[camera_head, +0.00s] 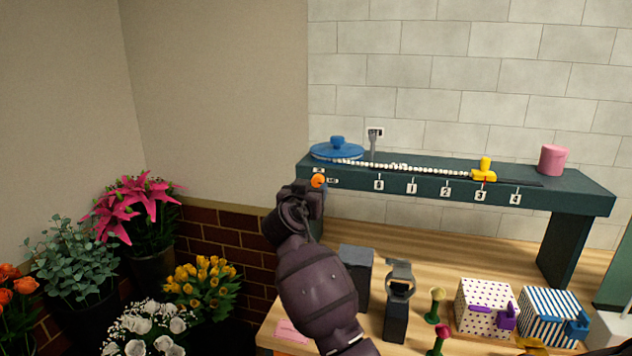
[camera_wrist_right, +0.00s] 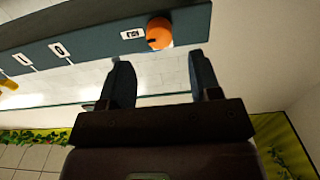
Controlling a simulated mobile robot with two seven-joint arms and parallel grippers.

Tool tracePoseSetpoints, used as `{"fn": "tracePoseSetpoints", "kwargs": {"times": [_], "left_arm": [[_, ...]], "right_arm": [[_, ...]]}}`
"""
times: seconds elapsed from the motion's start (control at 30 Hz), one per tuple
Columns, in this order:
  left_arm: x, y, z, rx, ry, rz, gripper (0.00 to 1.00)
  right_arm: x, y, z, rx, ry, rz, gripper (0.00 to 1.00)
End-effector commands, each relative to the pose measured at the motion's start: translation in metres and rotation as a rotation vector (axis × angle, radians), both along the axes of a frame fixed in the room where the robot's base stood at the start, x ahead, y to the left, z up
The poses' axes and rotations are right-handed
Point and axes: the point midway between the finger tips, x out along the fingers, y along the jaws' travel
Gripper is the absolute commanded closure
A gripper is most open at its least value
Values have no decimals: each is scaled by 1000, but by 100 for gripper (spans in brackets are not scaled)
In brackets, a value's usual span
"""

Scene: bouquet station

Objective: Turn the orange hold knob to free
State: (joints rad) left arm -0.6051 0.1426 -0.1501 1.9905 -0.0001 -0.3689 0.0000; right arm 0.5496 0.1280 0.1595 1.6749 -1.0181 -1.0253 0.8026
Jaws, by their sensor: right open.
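The orange hold knob (camera_head: 318,180) sits on the front face of the dark green raised shelf (camera_head: 560,198), near its left end. It also shows in the right wrist view (camera_wrist_right: 159,32), round, with a small dark mark on its lower left edge. My right gripper (camera_head: 312,192) is just below and in front of the knob. In the right wrist view its two fingers (camera_wrist_right: 161,80) stand apart and empty, and the knob lies beyond the fingertips between their lines, not gripped. Small white labels sit beside the knob; their words are too small to read. My left gripper is not in view.
On the shelf are a blue disc (camera_head: 337,151), a white bead string (camera_head: 420,168), a yellow slider (camera_head: 484,169) and a pink cylinder (camera_head: 553,159). Below stand a dotted box (camera_head: 478,308) and a striped box (camera_head: 540,316). Potted flowers fill the lower left.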

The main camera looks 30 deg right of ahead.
Motion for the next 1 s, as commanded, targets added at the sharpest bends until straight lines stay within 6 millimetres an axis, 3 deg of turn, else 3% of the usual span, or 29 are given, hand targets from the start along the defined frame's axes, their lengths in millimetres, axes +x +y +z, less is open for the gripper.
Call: {"fn": "tracePoseSetpoints", "kwargs": {"times": [0.3, 0.77, 1.0], "left_arm": [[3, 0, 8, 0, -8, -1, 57], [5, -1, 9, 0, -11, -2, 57], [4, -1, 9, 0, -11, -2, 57]], "right_arm": [[29, -34, 0, -1, 2, -1, 42], [35, -42, 0, 1, 1, 0, 42], [35, -42, 0, 1, 1, 0, 78]]}}
